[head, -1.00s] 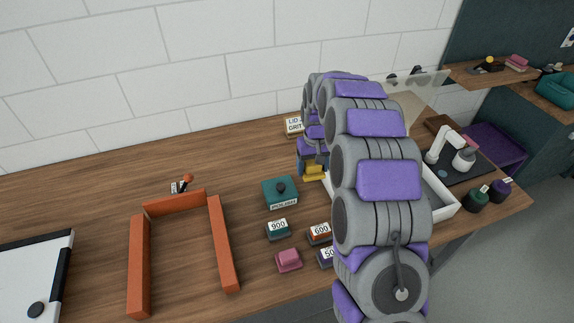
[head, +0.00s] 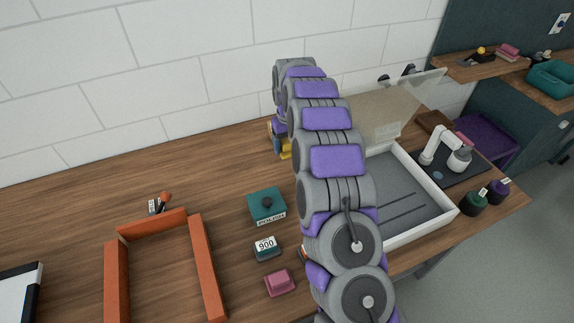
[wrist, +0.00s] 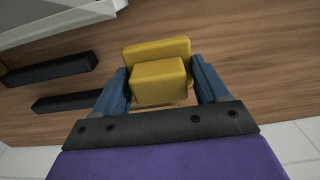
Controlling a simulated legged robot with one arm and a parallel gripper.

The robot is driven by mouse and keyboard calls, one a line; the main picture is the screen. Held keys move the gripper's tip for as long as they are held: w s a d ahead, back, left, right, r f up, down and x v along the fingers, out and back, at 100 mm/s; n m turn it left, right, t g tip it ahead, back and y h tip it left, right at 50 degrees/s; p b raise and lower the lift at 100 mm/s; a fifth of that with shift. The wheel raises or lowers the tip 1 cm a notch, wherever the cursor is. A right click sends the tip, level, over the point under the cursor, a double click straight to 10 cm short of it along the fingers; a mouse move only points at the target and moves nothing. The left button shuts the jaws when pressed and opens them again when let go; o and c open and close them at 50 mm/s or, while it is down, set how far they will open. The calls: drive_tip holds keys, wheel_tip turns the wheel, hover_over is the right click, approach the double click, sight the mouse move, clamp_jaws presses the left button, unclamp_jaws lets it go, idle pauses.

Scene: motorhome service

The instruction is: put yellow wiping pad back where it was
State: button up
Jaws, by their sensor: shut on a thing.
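The yellow wiping pad (wrist: 158,80) is a yellow block on a wider yellow base. In the wrist view my gripper (wrist: 160,86) has its blue fingers on either side of the block, shut on it. The wood counter shows beneath the pad; I cannot tell whether the pad touches it. In the head view a bit of the yellow pad (head: 285,149) shows beside my gripper, toward the back of the counter near the tiled wall. My arm hides much of that area.
An orange U-shaped frame (head: 117,283), a teal POLISH block (head: 266,203), a 900 block (head: 266,247) and a pink block (head: 279,283) stand left of my arm. A white-walled grey tray (head: 447,215) lies right. Two black bars (wrist: 50,68) show in the wrist view. The back-left counter is clear.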

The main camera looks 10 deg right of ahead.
drive_tip(key=b, duration=0.1)
hover_over(287, 170)
wheel_tip(287, 170, down, 5)
drive_tip(key=shift+a+f, duration=0.1)
drive_tip(key=shift+f, duration=0.05)
drive_tip(key=f, duration=0.3)
drive_tip(key=f+b, duration=0.1)
drive_tip(key=shift+d+f, duration=0.25)
drive_tip(key=shift+r, duration=0.1)
drive_tip(key=o, duration=1)
drive_tip(key=shift+a, duration=0.1)
